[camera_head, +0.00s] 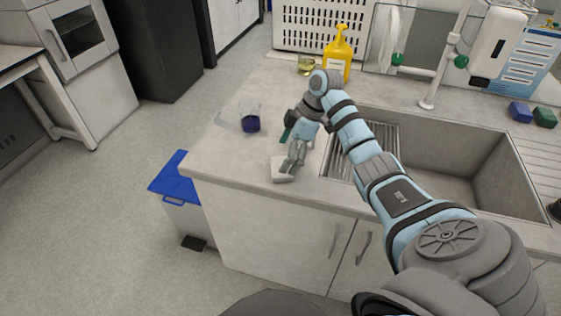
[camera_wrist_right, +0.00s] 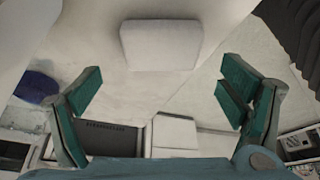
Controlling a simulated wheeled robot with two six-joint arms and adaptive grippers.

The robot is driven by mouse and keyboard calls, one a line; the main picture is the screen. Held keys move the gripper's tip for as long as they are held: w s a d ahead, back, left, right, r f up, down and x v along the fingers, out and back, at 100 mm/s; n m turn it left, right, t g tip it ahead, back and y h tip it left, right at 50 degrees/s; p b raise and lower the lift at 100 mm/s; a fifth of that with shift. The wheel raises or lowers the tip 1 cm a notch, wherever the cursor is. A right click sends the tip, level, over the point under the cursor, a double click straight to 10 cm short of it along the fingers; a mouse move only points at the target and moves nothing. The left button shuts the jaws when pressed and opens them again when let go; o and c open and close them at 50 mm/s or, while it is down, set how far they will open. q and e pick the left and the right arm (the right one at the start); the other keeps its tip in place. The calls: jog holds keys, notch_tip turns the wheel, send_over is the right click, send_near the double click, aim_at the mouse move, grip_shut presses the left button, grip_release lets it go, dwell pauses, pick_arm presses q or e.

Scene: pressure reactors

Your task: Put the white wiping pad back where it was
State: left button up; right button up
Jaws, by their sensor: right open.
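The white wiping pad (camera_head: 280,174) lies on the countertop near its front edge, left of the sink. My right gripper (camera_head: 293,158) is low over the counter right beside the pad and hides part of it in the head view. In the right wrist view, the pad (camera_wrist_right: 160,46) is whole and lies beyond the fingertips, centred between them. The teal fingers of my right gripper (camera_wrist_right: 160,88) are spread wide with nothing between them. I cannot tell whether a finger touches the pad in the head view. My left gripper is not in view.
A beaker with dark blue liquid (camera_head: 250,123) stands on the counter left of my right gripper. A yellow bottle (camera_head: 338,55) and a small glass of yellowish liquid (camera_head: 306,65) stand behind. The sink (camera_head: 440,170) is to the right. A blue-lidded bin (camera_head: 176,180) stands below left.

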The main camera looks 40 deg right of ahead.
jog(key=v, duration=0.8)
jog(key=shift+r+p, duration=0.2)
jog(key=shift+p, duration=0.15)
jog(key=shift+a, duration=0.1)
